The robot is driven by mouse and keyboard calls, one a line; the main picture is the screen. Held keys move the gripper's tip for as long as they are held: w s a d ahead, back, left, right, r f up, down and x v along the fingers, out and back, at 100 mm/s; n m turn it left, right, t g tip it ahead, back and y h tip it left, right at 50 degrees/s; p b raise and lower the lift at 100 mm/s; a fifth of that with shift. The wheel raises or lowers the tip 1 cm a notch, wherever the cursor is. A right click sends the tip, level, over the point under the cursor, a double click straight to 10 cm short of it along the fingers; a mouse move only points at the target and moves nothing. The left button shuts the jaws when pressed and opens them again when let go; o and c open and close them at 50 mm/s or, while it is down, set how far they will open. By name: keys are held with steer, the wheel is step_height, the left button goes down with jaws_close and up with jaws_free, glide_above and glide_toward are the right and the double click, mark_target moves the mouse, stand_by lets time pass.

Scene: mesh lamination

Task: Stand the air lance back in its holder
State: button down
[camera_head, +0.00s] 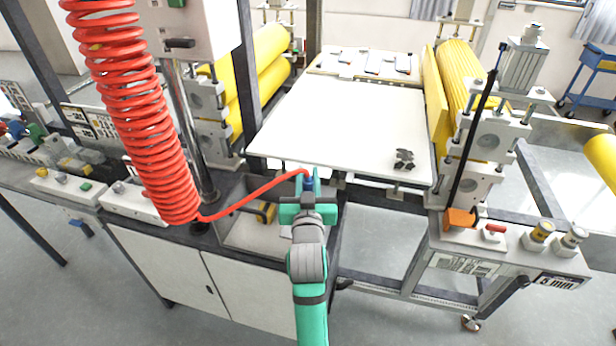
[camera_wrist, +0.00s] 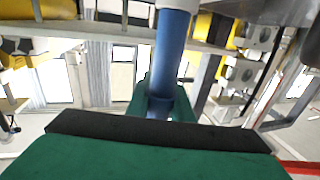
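The air lance shows as a blue tube (camera_wrist: 172,60) in the wrist view, running down between the green fingers with black padding of my gripper (camera_wrist: 163,112). In the head view my gripper (camera_head: 308,198) is over the right part of the cabinet top, just in front of the white table. A small blue part of the lance (camera_head: 309,184) shows at its tip, where the red hose ends. My gripper appears shut on the lance; the rest of the lance is hidden. I cannot clearly tell which thing is the lance's holder.
The red coiled hose (camera_head: 140,110) hangs at the left, its tail crossing to my gripper. A recessed tray (camera_head: 240,232) with a yellow item lies left of my gripper. The white table (camera_head: 345,125) lies between yellow rollers. A black rod stands tilted in an orange block (camera_head: 459,218) at right.

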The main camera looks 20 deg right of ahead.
step_height(320, 180, up, 7)
steer(key=shift+r, duration=0.15)
stand_by(1.4)
stand_by(0.4)
